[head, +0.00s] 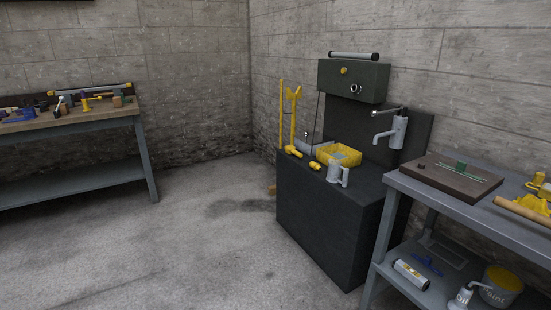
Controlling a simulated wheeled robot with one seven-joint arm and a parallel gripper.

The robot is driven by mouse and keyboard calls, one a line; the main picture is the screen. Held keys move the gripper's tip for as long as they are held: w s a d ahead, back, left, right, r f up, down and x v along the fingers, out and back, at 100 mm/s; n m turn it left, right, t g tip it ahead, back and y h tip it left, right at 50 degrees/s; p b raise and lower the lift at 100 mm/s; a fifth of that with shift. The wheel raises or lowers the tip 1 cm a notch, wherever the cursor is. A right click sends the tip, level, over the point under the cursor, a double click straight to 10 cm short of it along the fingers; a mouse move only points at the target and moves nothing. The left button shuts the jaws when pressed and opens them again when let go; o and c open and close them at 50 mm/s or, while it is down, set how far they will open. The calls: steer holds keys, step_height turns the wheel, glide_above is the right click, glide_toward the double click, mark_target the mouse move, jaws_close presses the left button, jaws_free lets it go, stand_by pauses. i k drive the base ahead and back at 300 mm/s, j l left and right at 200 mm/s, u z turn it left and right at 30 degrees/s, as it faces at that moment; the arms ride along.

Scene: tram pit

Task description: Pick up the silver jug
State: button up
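A silver jug (335,172) with a handle on its right side stands upright on the near edge of the dark cabinet top (330,202). A yellow basket (339,155) stands just behind it. A yellow tool lies to its left, close to the jug. My gripper is not in view.
A silver tap (391,130) juts out above the cabinet's right side. A grey metal table (465,205) with a dark board and tools adjoins at the right. A workbench (75,122) with tools stands far left. The floor (190,240) in front of the cabinet is clear.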

mark_target(335, 166)
steer(key=i+u, duration=0.25)
steer(key=i, duration=0.65)
steer(key=i+u, duration=0.3)
steer(key=i, duration=0.6)
steer(key=i+z, duration=0.3)
steer(key=i, duration=0.2)
steer(key=i+j+z, duration=0.2)
steer(key=i+z, duration=0.15)
steer(key=i+j+z, duration=0.3)
steer(key=i, duration=0.3)
